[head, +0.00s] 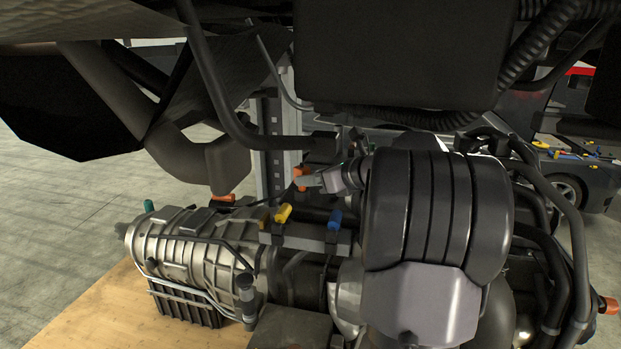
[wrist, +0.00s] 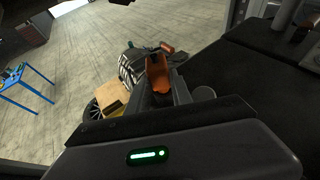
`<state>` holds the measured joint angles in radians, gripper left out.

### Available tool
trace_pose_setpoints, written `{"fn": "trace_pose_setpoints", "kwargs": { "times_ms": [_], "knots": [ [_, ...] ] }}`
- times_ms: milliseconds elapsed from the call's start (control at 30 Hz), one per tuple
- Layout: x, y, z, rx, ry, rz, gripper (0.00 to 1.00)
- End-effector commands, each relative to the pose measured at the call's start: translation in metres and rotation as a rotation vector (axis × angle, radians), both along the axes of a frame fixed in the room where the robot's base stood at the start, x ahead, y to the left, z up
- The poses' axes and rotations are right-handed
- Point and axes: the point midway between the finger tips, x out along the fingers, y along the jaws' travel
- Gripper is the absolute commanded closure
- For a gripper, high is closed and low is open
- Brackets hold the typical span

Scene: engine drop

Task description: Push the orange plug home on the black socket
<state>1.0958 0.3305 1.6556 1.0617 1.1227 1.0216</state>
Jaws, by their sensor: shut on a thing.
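An orange plug (head: 301,178) shows in the head view at the tip of my gripper (head: 312,181), above and behind the engine's gearbox. In the wrist view the orange plug (wrist: 158,74) stands out between the dark fingers of my gripper (wrist: 161,92), which is shut on it. Its lower part is hidden by the fingers. I cannot pick out the black socket for certain in either view, nor tell whether the plug touches it.
The gearbox (head: 190,247) carries yellow (head: 283,213), blue (head: 335,219) and teal (head: 149,205) pieces. Another orange piece (head: 222,197) is near a brown pipe (head: 195,155). Dark pipes and the underbody hang overhead. A blue table (wrist: 24,85) stands at the wrist view's left; floor there is open.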

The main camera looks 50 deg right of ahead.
Motion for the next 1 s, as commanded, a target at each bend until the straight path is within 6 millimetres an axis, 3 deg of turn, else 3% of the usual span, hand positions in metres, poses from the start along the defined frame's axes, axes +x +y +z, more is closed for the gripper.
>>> {"fn": "trace_pose_setpoints", "kwargs": {
  "times_ms": [500, 533, 667, 1000],
  "knots": [
    [0.0, 0.0, -0.014, 0.0, 0.0, 0.0, 1.0],
    [0.0, 0.0, -0.014, 0.001, 0.0, 0.0, 0.72],
    [0.0, 0.0, -0.013, 0.001, 0.0, 0.0, 0.48],
    [0.0, -0.001, -0.013, -0.001, 0.0, -0.002, 0.48]
  ]
}}
